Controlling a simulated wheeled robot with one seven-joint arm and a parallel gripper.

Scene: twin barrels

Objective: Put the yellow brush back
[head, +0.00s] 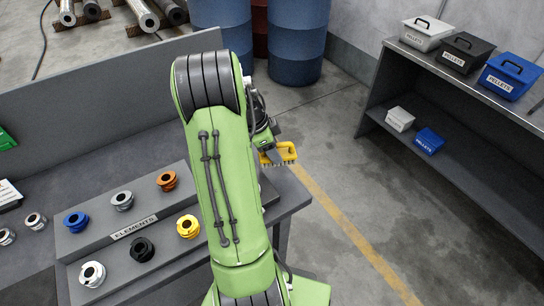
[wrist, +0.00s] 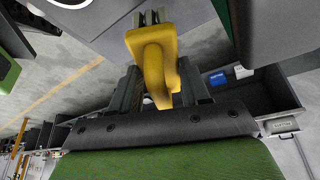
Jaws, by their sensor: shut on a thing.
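The yellow brush (head: 278,154) is held in the air just past the right corner of the grey workbench, with dark bristles pointing down. My gripper (head: 268,150) is shut on it, partly hidden behind my green arm. In the wrist view, the brush's yellow handle (wrist: 155,62) sits between the two fingers of my gripper (wrist: 160,85), and the bristle end points away from the camera.
The workbench (head: 140,165) bears an elements rack (head: 135,228) with several coloured rings. A grey shelf (head: 470,85) with several pellet bins stands at right. Blue barrels (head: 297,40) stand behind. The floor with a yellow line (head: 345,220) between bench and shelf is clear.

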